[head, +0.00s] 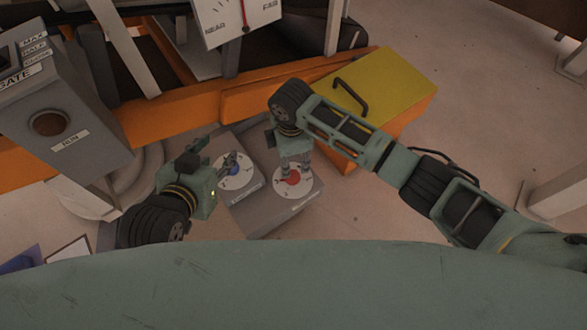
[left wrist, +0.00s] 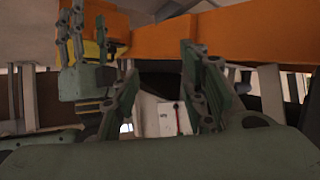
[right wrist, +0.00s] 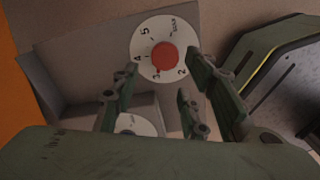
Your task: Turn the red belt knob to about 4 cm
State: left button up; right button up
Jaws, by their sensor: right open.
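The red belt knob (head: 292,180) sits at the centre of a white dial on a grey box. It also shows in the right wrist view (right wrist: 165,58), with the numbers 2 to 5 around it; its pointer is too small to read surely. My right gripper (head: 296,164) is over this dial, pointing down. In the right wrist view its fingers (right wrist: 165,66) are apart, on either side of the knob's lower part, with no clear contact. My left gripper (head: 230,158) is by the blue knob (head: 235,169). Its fingers (left wrist: 160,62) are apart and empty in the left wrist view.
The grey control box (head: 254,212) carries both dials. A yellow-topped box with a black handle (head: 385,85) stands behind on the right. An orange beam (head: 190,112) runs behind. A grey panel marked RUN (head: 70,115) stands at left. A NEAR-FAR gauge (head: 240,15) is at the top.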

aim_at(292, 174)
notch_tip(292, 174, down, 4)
jog(key=shift+r+b, duration=0.2)
jog(key=shift+b, duration=0.5)
notch_tip(292, 174, down, 3)
jog(key=shift+f+b, duration=0.15)
jog(key=shift+b, duration=0.55)
jog(key=shift+f, duration=0.2)
pick_arm(q)
jog(key=w+d+r+t+h, duration=0.1)
jog(key=w+r+t, duration=0.1)
jog(key=r+t, duration=0.2)
jog(key=w+d+r+t+h, duration=0.1)
jog(key=r+t, duration=0.3)
jog(key=r, duration=0.6)
jog(key=shift+w+d+h, duration=0.3)
jog(key=shift+w+d, duration=0.3)
jog(key=shift+w, duration=0.3)
pick_arm(e)
jog(key=shift+c, duration=0.5)
